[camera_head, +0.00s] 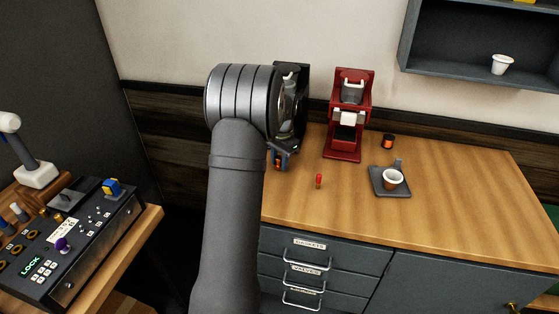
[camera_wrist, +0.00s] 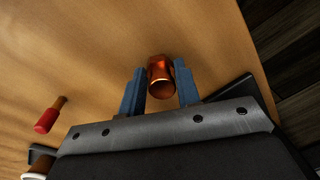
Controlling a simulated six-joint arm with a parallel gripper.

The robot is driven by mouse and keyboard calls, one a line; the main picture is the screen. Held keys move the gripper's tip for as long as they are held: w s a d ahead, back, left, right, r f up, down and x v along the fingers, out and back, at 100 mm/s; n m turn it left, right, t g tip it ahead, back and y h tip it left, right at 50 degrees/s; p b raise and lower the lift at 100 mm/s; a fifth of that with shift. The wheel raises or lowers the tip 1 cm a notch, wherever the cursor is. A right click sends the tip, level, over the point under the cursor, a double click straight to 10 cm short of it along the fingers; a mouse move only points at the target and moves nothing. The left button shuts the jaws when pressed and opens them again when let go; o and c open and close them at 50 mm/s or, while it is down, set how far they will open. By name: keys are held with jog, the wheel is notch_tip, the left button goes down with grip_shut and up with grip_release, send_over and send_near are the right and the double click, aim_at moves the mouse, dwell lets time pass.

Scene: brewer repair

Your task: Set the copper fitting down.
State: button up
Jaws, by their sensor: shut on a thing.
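The copper fitting (camera_wrist: 161,76) is a short, shiny, hollow cylinder between the two blue fingers of my gripper (camera_wrist: 160,88) in the wrist view. My gripper is shut on it. Its open end faces the wrist camera. In the head view, the blue fingers of my gripper (camera_head: 280,160) show at the left end of the wooden counter (camera_head: 450,205), in front of the black machine. The fitting is mostly hidden there. I cannot tell whether it touches the counter or hangs just above it.
A small red-handled piece (camera_head: 319,181) lies on the counter to the right, also in the wrist view (camera_wrist: 48,117). A red brewer (camera_head: 349,118) and a black machine (camera_head: 291,75) stand behind. A tray (camera_head: 378,190) with a cup (camera_head: 393,178) is farther right.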

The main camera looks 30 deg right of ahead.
jog(key=shift+f, duration=0.2)
jog(key=o, duration=1)
jog(key=shift+r, duration=0.1)
jog(key=r, duration=0.8)
jog(key=s+r, duration=0.1)
jog(key=r, duration=0.3)
jog(key=shift+d+r, duration=0.1)
jog(key=shift+d, duration=0.05)
